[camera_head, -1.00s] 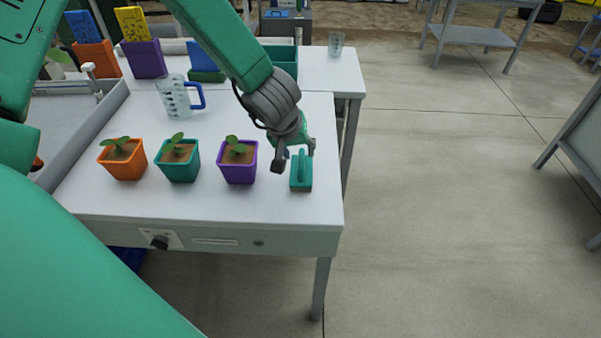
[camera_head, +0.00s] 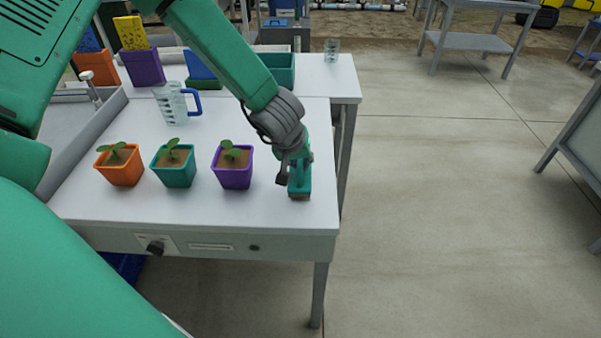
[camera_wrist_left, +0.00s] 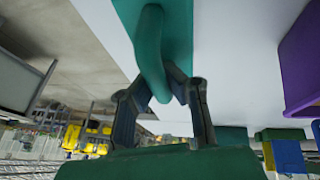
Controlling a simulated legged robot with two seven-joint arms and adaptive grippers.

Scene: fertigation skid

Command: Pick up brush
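The brush (camera_head: 299,188) is teal with a raised handle and stands on the white bench near its front right corner. It also shows at the top of the left wrist view (camera_wrist_left: 152,50). My left gripper (camera_head: 293,172) is down at the brush from above. In the left wrist view the fingers (camera_wrist_left: 158,78) lean inward, one on each side of the handle, and both tips appear to touch it. The brush appears to still rest on the bench. My arm and gripper hide part of it in the head view. My right gripper is not in view.
A purple pot (camera_head: 232,168), a teal pot (camera_head: 173,171) and an orange pot (camera_head: 119,170), with seedlings, stand in a row left of the brush. A measuring jug (camera_head: 172,104) is behind them. A teal bin (camera_head: 281,68) stands farther back. The bench's right edge is close to the brush.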

